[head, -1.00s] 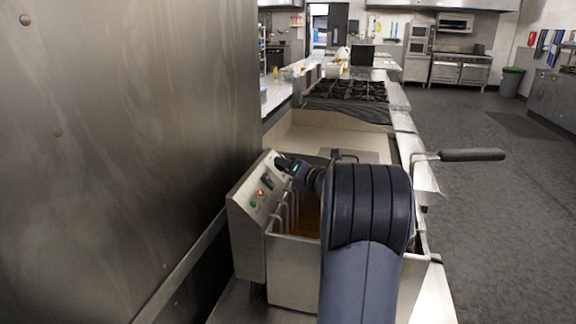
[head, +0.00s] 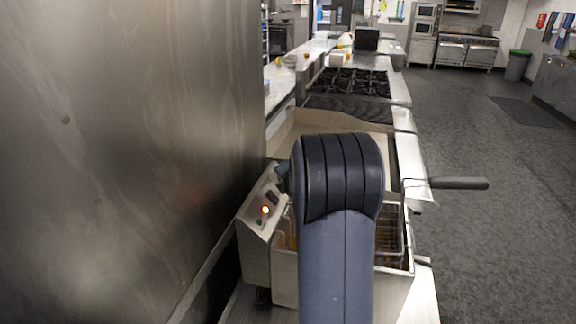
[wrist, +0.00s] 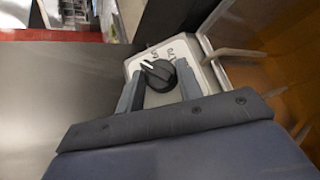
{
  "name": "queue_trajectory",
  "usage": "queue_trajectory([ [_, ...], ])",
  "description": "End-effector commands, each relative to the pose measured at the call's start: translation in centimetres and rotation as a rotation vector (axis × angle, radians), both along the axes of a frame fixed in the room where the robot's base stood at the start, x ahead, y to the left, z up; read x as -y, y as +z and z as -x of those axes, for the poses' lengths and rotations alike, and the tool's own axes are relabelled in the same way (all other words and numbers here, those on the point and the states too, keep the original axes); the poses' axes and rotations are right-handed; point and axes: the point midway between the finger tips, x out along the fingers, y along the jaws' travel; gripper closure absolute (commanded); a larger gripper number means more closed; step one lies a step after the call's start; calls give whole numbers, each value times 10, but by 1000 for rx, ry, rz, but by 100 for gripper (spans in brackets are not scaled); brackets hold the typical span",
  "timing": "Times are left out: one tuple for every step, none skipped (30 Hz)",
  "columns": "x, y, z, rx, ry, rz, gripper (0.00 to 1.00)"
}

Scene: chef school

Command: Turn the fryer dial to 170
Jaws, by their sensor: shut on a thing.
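The fryer dial (wrist: 158,74) is a black round knob with a pale pointer line, on a pale panel (wrist: 142,58) in the wrist view. The pointer is toward the upper left of the picture. My arm hides the dial and nearly all of my gripper there.
An orange lamp (head: 266,210) glows on the control panel. A wire basket (head: 392,235) with a dark handle (head: 458,183) sits at the fryer's right, the handle sticking out. A tall steel wall (head: 130,150) stands close on the left. Open floor (head: 470,250) lies to the right.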

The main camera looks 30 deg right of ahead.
Motion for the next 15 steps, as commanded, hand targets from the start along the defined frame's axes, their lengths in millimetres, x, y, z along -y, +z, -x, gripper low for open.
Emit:
queue_trajectory([
  [-1, 10, -1, -14, -19, -16, 88],
  [-1, 10, -1, -23, -30, -26, 88],
  [-1, 10, -2, -34, -47, -39, 88],
  [-1, 10, -2, -41, -59, -48, 88],
  [-1, 11, -2, -50, -72, -57, 88],
  [-1, 11, -2, -61, -87, -69, 88],
  [-1, 11, -2, -69, -100, -79, 88],
  [-2, 11, -2, -77, -111, -88, 88],
  [-2, 12, -3, -88, -127, -99, 88],
  [-2, 12, -3, -96, -138, -108, 88],
  [-2, 12, -3, -103, -149, -117, 88],
  [-2, 13, -4, -114, -166, -129, 88],
  [-2, 13, -4, -122, -178, -138, 88],
  [-2, 13, -4, -129, -188, -146, 88],
  [-2, 14, -4, -140, -204, -157, 88],
])
